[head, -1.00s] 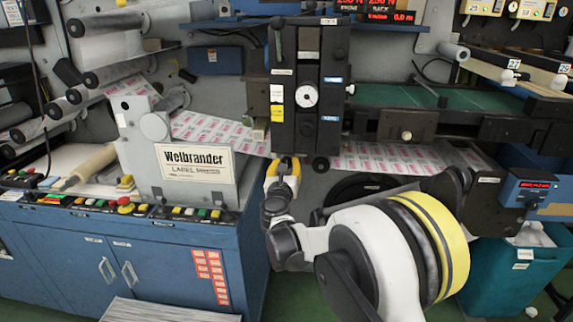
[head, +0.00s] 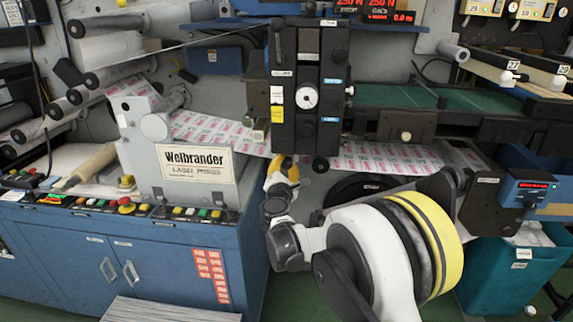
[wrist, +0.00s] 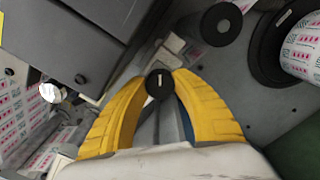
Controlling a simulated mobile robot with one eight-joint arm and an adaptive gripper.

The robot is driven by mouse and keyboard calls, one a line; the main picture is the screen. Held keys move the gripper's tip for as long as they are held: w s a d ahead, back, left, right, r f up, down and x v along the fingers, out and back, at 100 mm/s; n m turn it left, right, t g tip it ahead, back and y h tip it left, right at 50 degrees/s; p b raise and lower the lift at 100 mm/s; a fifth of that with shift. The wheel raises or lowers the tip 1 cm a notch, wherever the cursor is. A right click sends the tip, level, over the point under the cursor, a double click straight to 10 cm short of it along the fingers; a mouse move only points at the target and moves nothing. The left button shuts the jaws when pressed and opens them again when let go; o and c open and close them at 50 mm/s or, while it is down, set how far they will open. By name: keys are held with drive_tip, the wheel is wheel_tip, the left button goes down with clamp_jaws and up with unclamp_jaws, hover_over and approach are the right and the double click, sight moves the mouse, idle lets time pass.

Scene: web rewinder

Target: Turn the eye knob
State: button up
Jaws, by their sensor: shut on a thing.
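A small round black knob with a short white line on its face (wrist: 158,84) sits between my yellow fingertips in the wrist view. I take it for the eye knob, though no label on it can be read. My gripper (wrist: 159,86) is shut on it, one finger on each side. In the head view my gripper (head: 284,166) is at the lower left corner of the black upright unit (head: 309,60), and its fingers largely hide the knob there. The white line stands nearly upright in the wrist view.
A second black knob (head: 320,164) is just right of my gripper, at the unit's bottom edge; it also shows in the wrist view (wrist: 221,25). Printed label web (head: 215,131) passes behind the unit. The Welbrander panel (head: 194,162) stands to the left.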

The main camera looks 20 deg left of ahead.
drive_tip(key=shift+m, duration=1.5)
drive_tip(key=o, duration=1.2)
drive_tip(key=shift+s, duration=0.15)
drive_tip(key=v, duration=1.1)
drive_tip(key=shift+s+d, duration=0.2)
drive_tip(key=shift+s, duration=0.2)
